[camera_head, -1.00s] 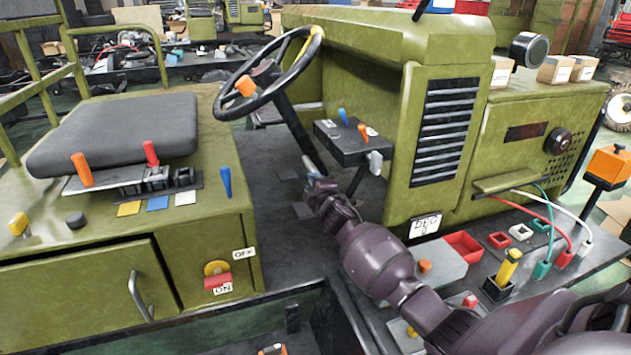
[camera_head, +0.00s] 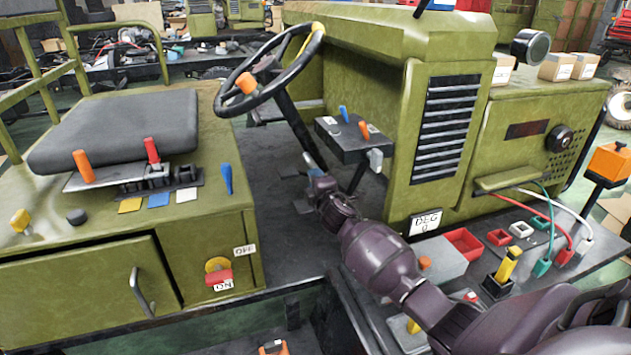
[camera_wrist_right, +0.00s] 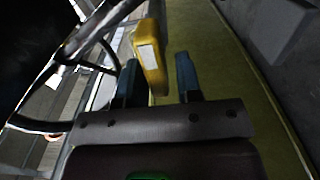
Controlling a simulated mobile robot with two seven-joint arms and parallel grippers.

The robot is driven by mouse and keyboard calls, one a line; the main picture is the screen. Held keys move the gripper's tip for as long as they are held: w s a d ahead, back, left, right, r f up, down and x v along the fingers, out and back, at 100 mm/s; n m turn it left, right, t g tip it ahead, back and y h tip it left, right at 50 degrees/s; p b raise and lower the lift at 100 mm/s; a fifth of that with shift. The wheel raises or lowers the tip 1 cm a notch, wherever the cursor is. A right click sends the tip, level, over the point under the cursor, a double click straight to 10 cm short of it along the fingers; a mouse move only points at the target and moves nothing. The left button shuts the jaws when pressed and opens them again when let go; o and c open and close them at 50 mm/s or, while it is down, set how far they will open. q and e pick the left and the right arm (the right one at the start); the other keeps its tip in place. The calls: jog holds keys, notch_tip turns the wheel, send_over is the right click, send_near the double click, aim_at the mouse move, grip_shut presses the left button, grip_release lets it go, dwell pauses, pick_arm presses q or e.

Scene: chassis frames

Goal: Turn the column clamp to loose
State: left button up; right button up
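A yellow lever with a pale label (camera_wrist_right: 150,58), which I take to be the column clamp handle, shows in the right wrist view. My right gripper (camera_wrist_right: 159,82) is open, with one dark blue finger on each side of the lever's lower end. A gap shows between the lever and the right finger; I cannot tell whether the left finger touches it. In the head view the right gripper (camera_head: 310,165) is at the lower steering column (camera_head: 300,130), and the yellow lever cannot be made out there. My left gripper is not in view.
The steering wheel (camera_head: 230,105) stands above and left of the gripper. A small dark console with blue and orange levers (camera_head: 350,142) is close on its right. The seat (camera_head: 115,130) is at the left. Open floor (camera_head: 275,225) lies between seat and column.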

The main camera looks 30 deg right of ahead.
jog(key=shift+o, duration=0.6)
jog(key=v, duration=1)
jog(key=shift+s+p, duration=0.4)
jog(key=shift+p, duration=0.05)
jog(key=s+a+f+m+g+y, duration=0.1)
jog(key=s+a+f+m+g, duration=0.3)
jog(key=s, duration=0.8)
jog(key=s+a+f+m+g+y, duration=0.15)
jog(key=s+a+m+g, duration=0.35)
jog(key=s, duration=0.7)
jog(key=s+a+f+m+g+y, duration=0.1)
jog(key=s+a+f+m+g, duration=0.35)
jog(key=s, duration=0.75)
jog(key=w+d+f+t, duration=0.1)
jog(key=w+f+t, duration=0.6)
jog(key=f, duration=0.3)
jog(key=shift+d+m+t+y, duration=0.3)
jog(key=shift+m+t+y, duration=0.05)
jog(key=shift+m, duration=0.1)
